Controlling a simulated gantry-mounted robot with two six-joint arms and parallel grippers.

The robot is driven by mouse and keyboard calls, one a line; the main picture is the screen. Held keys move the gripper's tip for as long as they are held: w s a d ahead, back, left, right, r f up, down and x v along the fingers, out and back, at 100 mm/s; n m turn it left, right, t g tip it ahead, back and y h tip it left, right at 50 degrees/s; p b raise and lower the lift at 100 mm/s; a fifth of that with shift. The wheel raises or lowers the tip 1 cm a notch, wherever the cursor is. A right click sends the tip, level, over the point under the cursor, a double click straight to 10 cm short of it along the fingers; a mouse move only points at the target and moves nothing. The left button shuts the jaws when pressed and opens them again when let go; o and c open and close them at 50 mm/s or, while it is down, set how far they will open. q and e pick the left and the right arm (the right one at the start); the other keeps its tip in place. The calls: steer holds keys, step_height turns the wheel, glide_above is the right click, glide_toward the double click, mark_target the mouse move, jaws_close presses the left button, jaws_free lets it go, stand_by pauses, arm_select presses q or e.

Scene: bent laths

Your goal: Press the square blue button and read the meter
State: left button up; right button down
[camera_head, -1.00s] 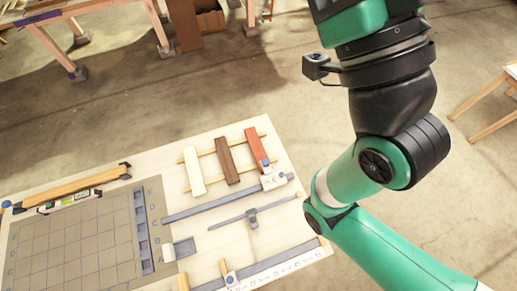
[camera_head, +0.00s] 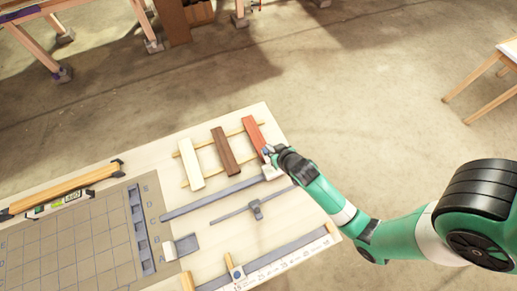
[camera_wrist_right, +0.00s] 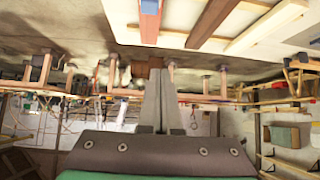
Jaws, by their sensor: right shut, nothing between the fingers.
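My right gripper (camera_head: 272,151) is at the near end of the red lath (camera_head: 253,132) in the head view, its fingers small and partly hidden by my wrist. In the right wrist view its grey fingers (camera_wrist_right: 160,76) are together and empty, apart from the red lath (camera_wrist_right: 150,30) in the picture. A small blue patch (camera_wrist_right: 149,7) shows on that lath; I cannot tell if it is the square button. A white block (camera_head: 271,173) lies just below the gripper in the head view. No meter reading is legible. My left gripper is out of view.
A brown lath (camera_head: 225,149) and a cream lath (camera_head: 190,164) lie left of the red one on thin wooden strips. A grey bar (camera_head: 215,196) and a sliding gauge (camera_head: 256,208) lie nearer. A gridded board (camera_head: 75,246) fills the left. Bare floor surrounds the table's right side.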

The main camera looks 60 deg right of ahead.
steer(key=s+f, duration=0.2)
steer(key=s, duration=0.1)
steer(key=shift+d+f+g, duration=0.15)
steer(key=shift+d+g, duration=0.15)
steer(key=shift+d, duration=0.05)
steer(key=shift+w, duration=0.1)
steer(key=b, duration=0.4)
glide_above(266, 152)
steer(key=f, duration=0.7)
steer(key=shift+s+d+f, duration=0.2)
steer(key=shift+s+f, duration=0.05)
steer(key=shift+s, duration=0.15)
step_height(266, 152, down, 3)
steer(key=shift+s+a+r, duration=0.1)
steer(key=shift+r, duration=0.1)
steer(key=shift+f, duration=0.45)
steer(key=shift+f+b, duration=0.1)
steer(key=shift+b, duration=0.25)
